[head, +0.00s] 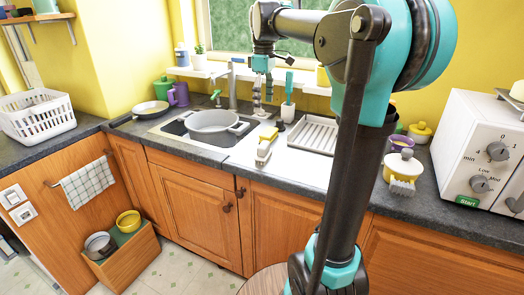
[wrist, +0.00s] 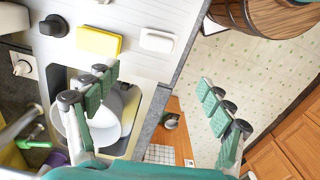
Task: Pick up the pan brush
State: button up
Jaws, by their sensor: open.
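My gripper (head: 262,108) is open and empty, above the right edge of the sink in the head view. Its two fingers also show wide apart in the wrist view (wrist: 155,85). A white block-shaped brush (head: 263,153) lies on the white drainboard, in front of a yellow sponge (head: 268,133); it seems to be the white piece in the wrist view (wrist: 158,40). A dark knobbed thing (head: 280,125) stands behind the sponge. A teal-handled brush (head: 289,82) stands in a white holder. I cannot tell which is the pan brush.
A grey pot (head: 212,121) sits at the sink, left of the gripper. A white ribbed rack (head: 315,133) stands to the right. The tap (head: 232,88) rises behind. My arm hides part of the counter.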

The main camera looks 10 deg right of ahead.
send_near(264, 144)
notch_tip(264, 144, down, 5)
jog(key=shift+s+f, duration=0.1)
jog(key=shift+s, duration=0.05)
jog(key=shift+f, duration=2.65)
jog(key=shift+c, duration=0.5)
jog(key=c, duration=1.2)
